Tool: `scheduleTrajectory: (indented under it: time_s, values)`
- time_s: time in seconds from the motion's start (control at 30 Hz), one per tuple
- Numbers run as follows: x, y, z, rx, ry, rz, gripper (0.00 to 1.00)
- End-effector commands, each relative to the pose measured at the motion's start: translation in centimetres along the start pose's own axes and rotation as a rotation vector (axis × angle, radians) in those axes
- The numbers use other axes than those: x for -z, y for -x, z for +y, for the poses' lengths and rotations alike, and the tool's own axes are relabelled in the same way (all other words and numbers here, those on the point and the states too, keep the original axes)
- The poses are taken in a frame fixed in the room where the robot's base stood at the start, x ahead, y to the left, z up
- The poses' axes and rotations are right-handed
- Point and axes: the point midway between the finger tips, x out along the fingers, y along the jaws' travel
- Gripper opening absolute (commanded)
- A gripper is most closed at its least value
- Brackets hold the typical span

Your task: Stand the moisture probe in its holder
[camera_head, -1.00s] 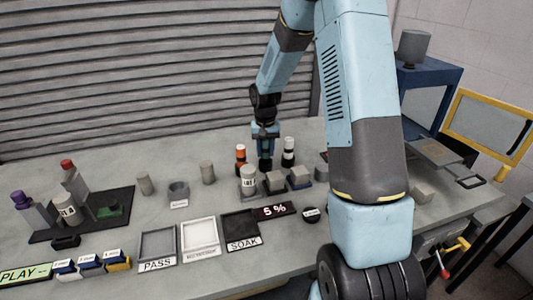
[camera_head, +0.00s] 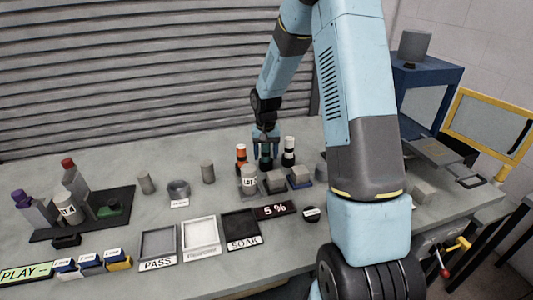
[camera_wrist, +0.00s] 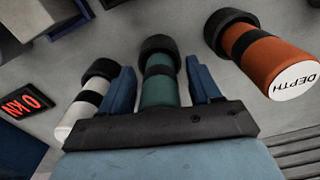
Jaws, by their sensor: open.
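Three banded cylindrical tools stand at the back of the bench. A green one (camera_head: 265,162) is in the middle, an orange one (camera_head: 241,156) is left of it, and a white one (camera_head: 289,157) is right. In the wrist view the orange one (camera_wrist: 268,62) reads "DEPTH"; I cannot read which is the moisture probe. My gripper (camera_head: 266,153) is open and points down, its fingers on either side of the green tool (camera_wrist: 161,88), with gaps visible. A small grey ring-shaped cup (camera_head: 179,189) with an unreadable label stands to the left; it may be the holder.
A white cup (camera_head: 248,180) and grey blocks (camera_head: 275,182) stand close in front of the tools. Trays marked PASS (camera_head: 157,245) and SOAK (camera_head: 240,225) lie nearer. A dark tray (camera_head: 95,218) holds bottles at far left.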

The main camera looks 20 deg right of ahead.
Motion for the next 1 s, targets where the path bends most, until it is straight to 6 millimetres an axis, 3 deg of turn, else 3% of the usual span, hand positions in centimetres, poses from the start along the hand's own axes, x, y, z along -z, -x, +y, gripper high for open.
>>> scheduleTrajectory:
  time_s: [0.23, 0.7, 1.0]
  values:
    - [0.1, 2.2, 0.0, 0.000, -0.001, 0.003, 0.62]
    - [0.1, 10.6, 0.1, 0.000, -0.001, 0.003, 0.62]
    - [-0.5, 13.0, 0.2, -0.001, 0.003, 0.011, 0.62]
